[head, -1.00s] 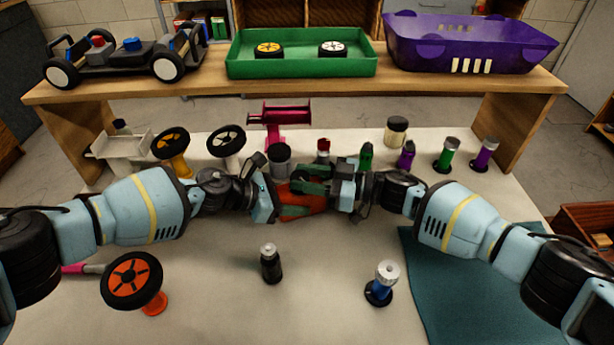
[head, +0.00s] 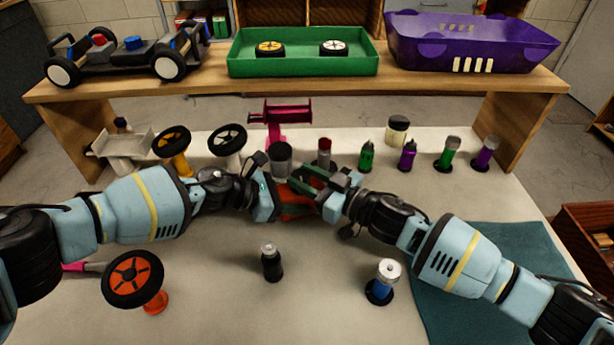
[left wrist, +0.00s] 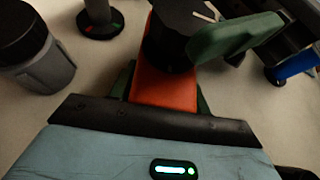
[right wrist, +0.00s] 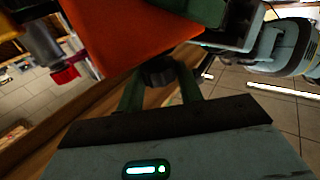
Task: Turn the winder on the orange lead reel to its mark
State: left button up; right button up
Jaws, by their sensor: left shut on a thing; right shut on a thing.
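The orange lead reel (left wrist: 165,92) is held above the table's middle, between the green fingers of my left gripper (head: 294,200). It also shows as a large orange block in the right wrist view (right wrist: 125,35). Its black winder (left wrist: 168,45) stands out from the orange body, with a small pale mark near the top of the left wrist view. My right gripper (head: 328,184) is shut on the winder, whose black knob (right wrist: 158,70) sits between its fingers. In the head view the two grippers hide most of the reel. I cannot make out how winder and mark line up.
On the table, a black bottle (head: 271,262), a blue pot (head: 383,282) and an orange wheel (head: 132,279) on a stand are nearest. Several coloured pots and a magenta wing (head: 282,115) stand behind the grippers. A teal mat (head: 455,300) lies under my right arm.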

jog(key=shift+t, duration=0.3)
jog(key=o, duration=1)
jog(key=shift+d, duration=0.1)
jog(key=v, duration=1.2)
jog(key=shift+s+r, duration=0.1)
jog(key=shift+r, duration=0.15)
